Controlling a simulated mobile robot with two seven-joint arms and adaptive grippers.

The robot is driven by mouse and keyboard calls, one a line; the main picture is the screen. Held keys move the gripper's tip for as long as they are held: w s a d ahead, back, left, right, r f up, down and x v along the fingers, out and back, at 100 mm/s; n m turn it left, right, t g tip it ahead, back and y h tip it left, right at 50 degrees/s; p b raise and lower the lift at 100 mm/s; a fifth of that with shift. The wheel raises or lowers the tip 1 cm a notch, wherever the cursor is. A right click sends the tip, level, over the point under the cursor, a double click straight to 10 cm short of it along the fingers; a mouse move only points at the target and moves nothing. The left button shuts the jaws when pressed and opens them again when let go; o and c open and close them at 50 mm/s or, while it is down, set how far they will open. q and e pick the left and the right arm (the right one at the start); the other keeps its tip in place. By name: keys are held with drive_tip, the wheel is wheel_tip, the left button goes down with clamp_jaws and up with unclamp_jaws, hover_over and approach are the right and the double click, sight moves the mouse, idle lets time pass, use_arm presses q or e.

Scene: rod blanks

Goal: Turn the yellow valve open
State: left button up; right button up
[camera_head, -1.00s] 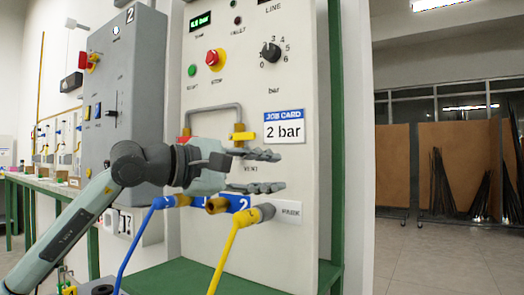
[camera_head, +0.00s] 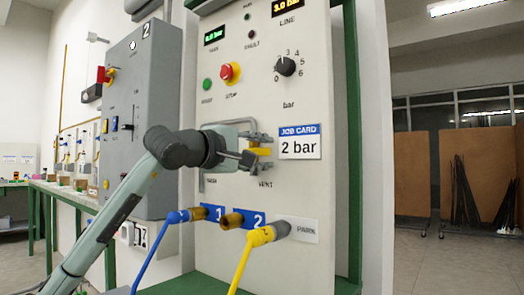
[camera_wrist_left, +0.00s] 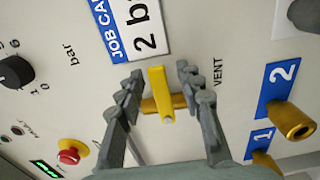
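The yellow valve (camera_head: 264,153) sits on the pale panel at the right end of a grey pipe, above the VENT label, partly behind my fingers. In the left wrist view its yellow handle (camera_wrist_left: 160,90) stands between my finger pads, with a gap visible on each side. My left gripper (camera_head: 257,147) is open around the valve; its two fingers also show in the left wrist view (camera_wrist_left: 160,80). A job card (camera_head: 299,142) reading "2 bar" is right of the valve. My right gripper is not in view.
Below the valve are brass ports 1 (camera_head: 208,213) and 2 (camera_head: 232,220), a blue hose (camera_head: 155,245) at port 1 and a yellow hose (camera_head: 245,260) at PARK. Above are a red stop button (camera_head: 229,73) and a black pressure knob (camera_head: 286,66).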

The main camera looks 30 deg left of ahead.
use_arm(q)
clamp_jaws()
